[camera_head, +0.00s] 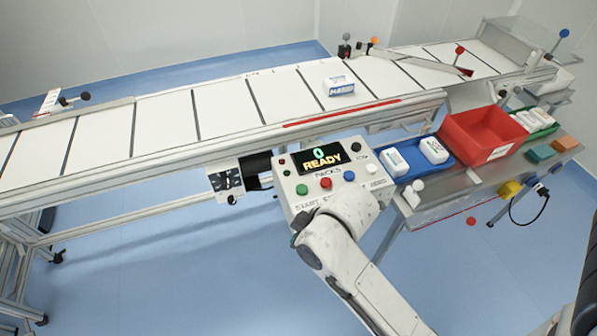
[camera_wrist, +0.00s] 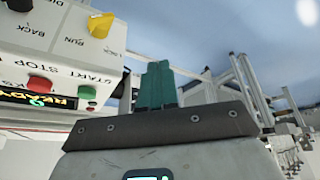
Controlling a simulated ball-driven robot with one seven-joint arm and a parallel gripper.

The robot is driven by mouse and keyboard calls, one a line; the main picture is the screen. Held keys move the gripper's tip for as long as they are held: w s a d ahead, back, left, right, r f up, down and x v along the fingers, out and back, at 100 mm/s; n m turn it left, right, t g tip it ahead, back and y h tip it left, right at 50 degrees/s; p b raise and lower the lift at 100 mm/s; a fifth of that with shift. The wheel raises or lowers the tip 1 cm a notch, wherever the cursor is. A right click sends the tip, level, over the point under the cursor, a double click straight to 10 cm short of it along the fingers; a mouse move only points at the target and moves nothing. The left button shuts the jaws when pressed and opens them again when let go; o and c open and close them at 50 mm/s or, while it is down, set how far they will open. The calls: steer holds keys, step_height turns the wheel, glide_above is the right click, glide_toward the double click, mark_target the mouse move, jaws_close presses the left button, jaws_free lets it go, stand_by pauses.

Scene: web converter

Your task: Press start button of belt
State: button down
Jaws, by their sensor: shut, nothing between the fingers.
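The control panel (camera_head: 335,170) stands in front of the belt, its display reading "0 READY PACKS". The green start button (camera_head: 302,189) is leftmost in a row with a red button (camera_head: 326,183), a blue button (camera_head: 349,176) and a white button (camera_head: 371,168). In the wrist view the green button (camera_wrist: 87,93) is beside the "START" label, with the red button (camera_wrist: 39,84) to its left. My gripper (camera_wrist: 160,66) has its green fingers shut and empty, to the right of the green button and apart from it. My arm covers the panel's lower part in the head view and hides the fingers there.
The belt (camera_head: 160,120) runs behind the panel, carrying a small white-and-blue box (camera_head: 339,86). Right of the panel, a bench holds a blue tray (camera_head: 408,147) with white packs and a red bin (camera_head: 483,135). A yellow knob (camera_wrist: 101,25) projects from the panel.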

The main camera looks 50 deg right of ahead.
steer(key=w+d+r+n+t+p, duration=0.25)
steer(key=w+d+r, duration=0.2)
steer(key=r, duration=0.25)
step_height(320, 180, up, 3)
steer(key=n+t, duration=0.2)
steer(key=n, duration=0.4)
glide_above(305, 190)
steer(key=shift+w+r+y+p, duration=0.15)
steer(key=shift+y+p, duration=0.15)
steer(key=shift+p, duration=0.15)
step_height(305, 190, down, 8)
steer(key=b, duration=0.7)
steer(key=shift+f, duration=0.4)
steer(key=shift+f+b, duration=0.15)
steer(key=shift+b, duration=0.15)
steer(key=shift+f, duration=0.3)
